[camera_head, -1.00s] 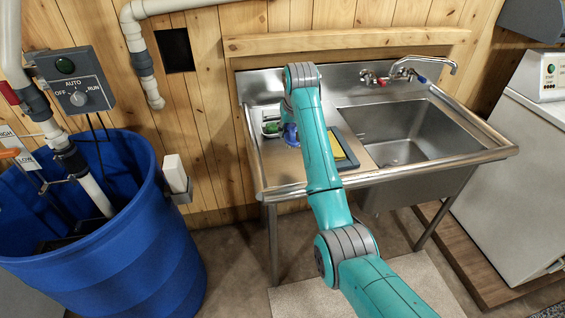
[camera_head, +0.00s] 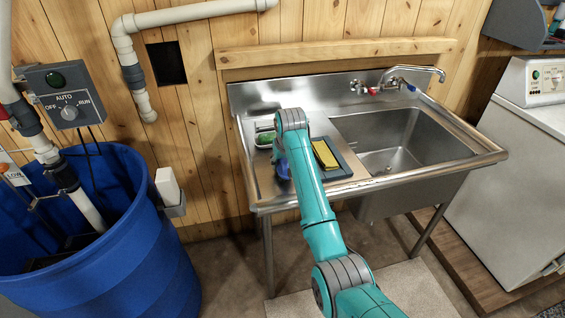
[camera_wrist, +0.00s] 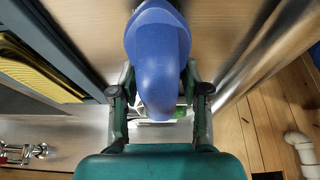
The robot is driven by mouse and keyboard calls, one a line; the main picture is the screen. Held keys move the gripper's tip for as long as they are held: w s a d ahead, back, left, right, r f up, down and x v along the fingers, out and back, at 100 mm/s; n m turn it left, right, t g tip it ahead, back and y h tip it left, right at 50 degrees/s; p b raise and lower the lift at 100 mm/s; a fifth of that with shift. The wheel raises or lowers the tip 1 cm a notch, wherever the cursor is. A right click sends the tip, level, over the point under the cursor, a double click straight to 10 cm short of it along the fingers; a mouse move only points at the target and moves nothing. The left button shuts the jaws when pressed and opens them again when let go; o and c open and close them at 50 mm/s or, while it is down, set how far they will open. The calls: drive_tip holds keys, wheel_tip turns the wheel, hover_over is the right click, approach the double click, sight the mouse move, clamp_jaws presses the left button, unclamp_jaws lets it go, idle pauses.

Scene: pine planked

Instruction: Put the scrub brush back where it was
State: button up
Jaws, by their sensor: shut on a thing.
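The scrub brush, a smooth blue body (camera_wrist: 158,50), is between the two fingers of my gripper (camera_wrist: 160,92) in the wrist view. My gripper is shut on it. Its bristles are not visible. In the head view only a small blue part of the brush (camera_head: 282,168) shows beside my teal arm, over the left drainboard of the steel sink (camera_head: 262,190); my arm hides the gripper there. I cannot tell whether the brush touches the drainboard.
A dark tray (camera_head: 345,168) with a yellow sponge (camera_head: 325,154) lies right of my arm. A small rack with a green thing (camera_head: 265,137) stands at the drainboard's back left. The basin (camera_head: 390,150) is empty. A blue barrel (camera_head: 130,270) stands left.

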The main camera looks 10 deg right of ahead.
drive_tip(key=shift+f, duration=0.1)
drive_tip(key=o, duration=1.1)
drive_tip(key=v, duration=1.2)
